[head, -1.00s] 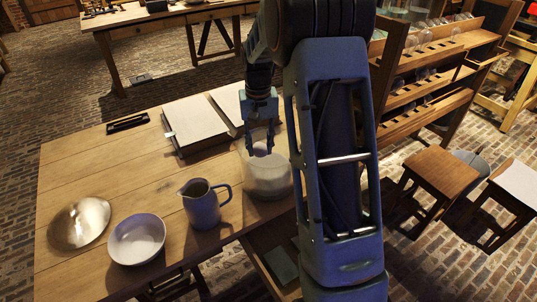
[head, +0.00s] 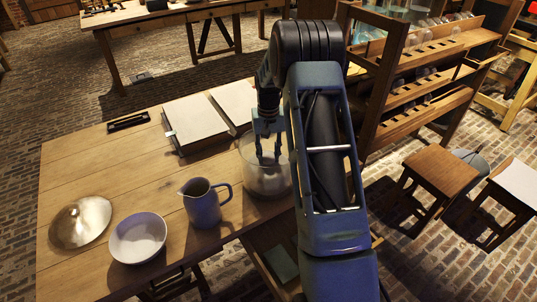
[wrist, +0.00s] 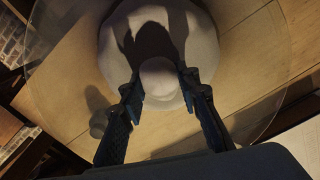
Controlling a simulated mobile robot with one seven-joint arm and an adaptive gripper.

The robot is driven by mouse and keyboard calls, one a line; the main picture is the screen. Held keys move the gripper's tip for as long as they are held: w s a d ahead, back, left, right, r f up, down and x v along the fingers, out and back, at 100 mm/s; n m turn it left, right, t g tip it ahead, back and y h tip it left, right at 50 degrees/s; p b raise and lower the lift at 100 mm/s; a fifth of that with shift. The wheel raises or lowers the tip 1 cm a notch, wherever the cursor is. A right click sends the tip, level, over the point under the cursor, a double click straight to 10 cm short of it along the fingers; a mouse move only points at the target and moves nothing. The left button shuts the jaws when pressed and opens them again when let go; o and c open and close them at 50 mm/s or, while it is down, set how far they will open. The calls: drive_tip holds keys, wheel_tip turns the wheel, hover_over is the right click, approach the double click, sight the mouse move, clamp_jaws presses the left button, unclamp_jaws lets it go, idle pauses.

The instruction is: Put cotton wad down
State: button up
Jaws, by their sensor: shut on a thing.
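My gripper (head: 268,158) points down inside the glass jar (head: 284,186) on the wooden table. In the wrist view my gripper (wrist: 160,85) is shut on the cotton wad (wrist: 159,76), a small pale round lump between the fingertips. Below it is a broad pale round mass (wrist: 120,47) in the jar, with the gripper's shadow on it. The jar's clear rim (wrist: 285,92) circles the fingers. I cannot tell whether the wad touches the pale mass. In the head view the wad is hard to make out between the fingers.
A blue-grey jug (head: 203,203) stands left of the jar. A white bowl (head: 138,238) and a metal dish (head: 80,222) are further left. An open drawer (head: 281,262) is at the table's front. The table's left part (head: 85,170) is mostly clear.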

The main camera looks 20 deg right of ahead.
sight(269, 154)
drive_tip(key=shift+f, duration=0.2)
drive_tip(key=o, duration=1)
wheel_tip(269, 154, up, 12)
drive_tip(key=shift+r, duration=0.25)
drive_tip(key=shift+r, duration=0.1)
